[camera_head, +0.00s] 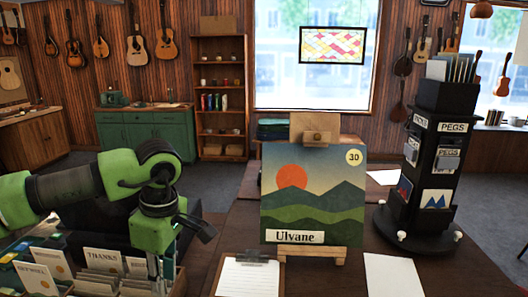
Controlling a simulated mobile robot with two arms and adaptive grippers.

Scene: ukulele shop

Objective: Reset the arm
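My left arm comes in from the left, green and black, bent over a box of cards. My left gripper (162,268) hangs down from the wrist among the cards, beside the front table. Its fingers are small and partly hidden by the wrist and cards, so I cannot tell if it is open or shut. I see nothing clearly held in it. My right arm and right gripper are not in the head camera view.
A card box (95,283) lies under my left arm. To its right are a clipboard (248,278), a white paper (392,276), an "Ulvane" picture (313,205) on a wooden easel, and a black display tower (425,180). Bare tabletop (335,280) shows between the clipboard and paper.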

